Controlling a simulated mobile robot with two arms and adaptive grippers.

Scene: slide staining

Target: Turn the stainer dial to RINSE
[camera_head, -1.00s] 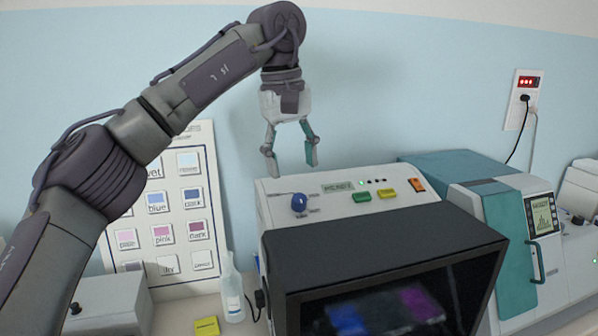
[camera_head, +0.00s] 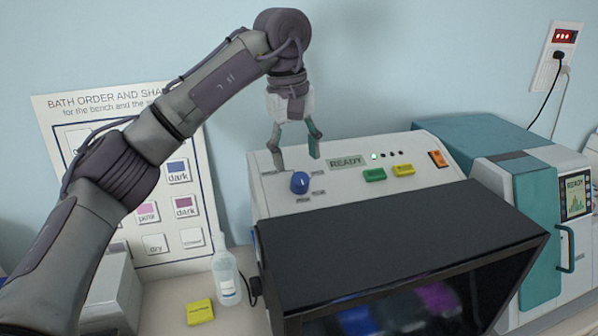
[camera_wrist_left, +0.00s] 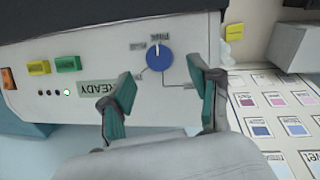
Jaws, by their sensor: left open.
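The stainer (camera_head: 400,240) stands on the bench with a white sloped control panel and a dark-windowed front. Its blue dial (camera_head: 300,183) sits at the left of the panel, with small labels around it that are too small to read in the head view. The dial also shows in the left wrist view (camera_wrist_left: 159,58), its white mark pointing to the top of that picture. My left gripper (camera_head: 296,164) is open and empty, pointing down just above and behind the dial. In the left wrist view its fingers (camera_wrist_left: 160,100) are spread on either side below the dial, apart from it. My right gripper is not in view.
A display reading READY (camera_head: 346,162), a green button (camera_head: 374,174), a yellow button (camera_head: 403,170) and an orange switch (camera_head: 438,159) lie right of the dial. A bottle (camera_head: 226,275) and yellow block (camera_head: 200,312) stand left. A teal machine (camera_head: 535,200) stands right.

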